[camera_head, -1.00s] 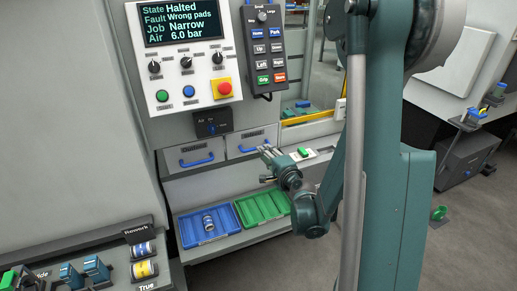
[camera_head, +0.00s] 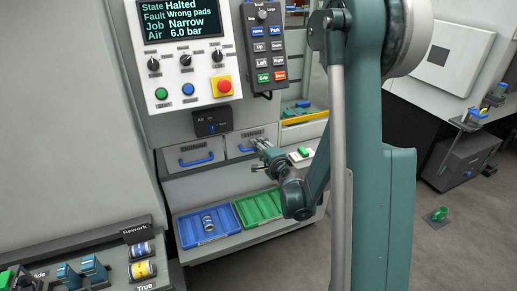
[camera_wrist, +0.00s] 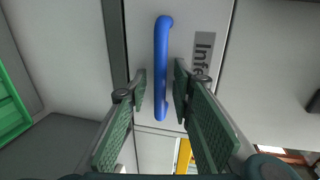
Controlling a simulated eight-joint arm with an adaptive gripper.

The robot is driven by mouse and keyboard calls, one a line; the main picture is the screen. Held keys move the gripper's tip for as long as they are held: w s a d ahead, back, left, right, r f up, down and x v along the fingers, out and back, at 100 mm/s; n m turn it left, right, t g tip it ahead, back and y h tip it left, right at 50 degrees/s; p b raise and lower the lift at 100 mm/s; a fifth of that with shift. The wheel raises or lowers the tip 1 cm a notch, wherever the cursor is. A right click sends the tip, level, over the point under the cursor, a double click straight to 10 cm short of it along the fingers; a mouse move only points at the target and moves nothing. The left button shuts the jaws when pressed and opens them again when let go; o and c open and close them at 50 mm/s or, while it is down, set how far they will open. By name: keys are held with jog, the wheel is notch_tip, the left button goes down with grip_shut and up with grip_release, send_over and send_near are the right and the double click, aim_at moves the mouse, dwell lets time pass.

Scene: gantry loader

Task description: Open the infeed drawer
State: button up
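The infeed drawer (camera_head: 236,148) is the right one of two grey drawers below the control panel. Its label, starting "Infe", shows in the wrist view beside the blue bar handle (camera_wrist: 161,60). The drawer looks shut. My gripper (camera_head: 258,146) is at this drawer's front in the head view and hides part of it. In the wrist view my gripper (camera_wrist: 160,82) is open, one green-padded finger on each side of the handle. Narrow gaps show between handle and fingers, and nothing is gripped.
A second drawer with a blue handle (camera_head: 196,160) is just left. Below are a blue tray (camera_head: 190,238) holding a small cylinder and a green tray (camera_head: 244,220). A light ledge with a green part (camera_head: 304,152) is right of my gripper. The control panel (camera_head: 185,75) is above.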

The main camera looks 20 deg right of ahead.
grip_shut()
jog(key=f+b+v, duration=0.2)
jog(key=v, duration=1.1)
jog(key=shift+s+f+b, duration=0.35)
jog(key=shift+s, duration=0.1)
grip_release()
jog(key=shift+s, duration=0.15)
jog(key=v, duration=1.1)
jog(key=shift+s, duration=0.3)
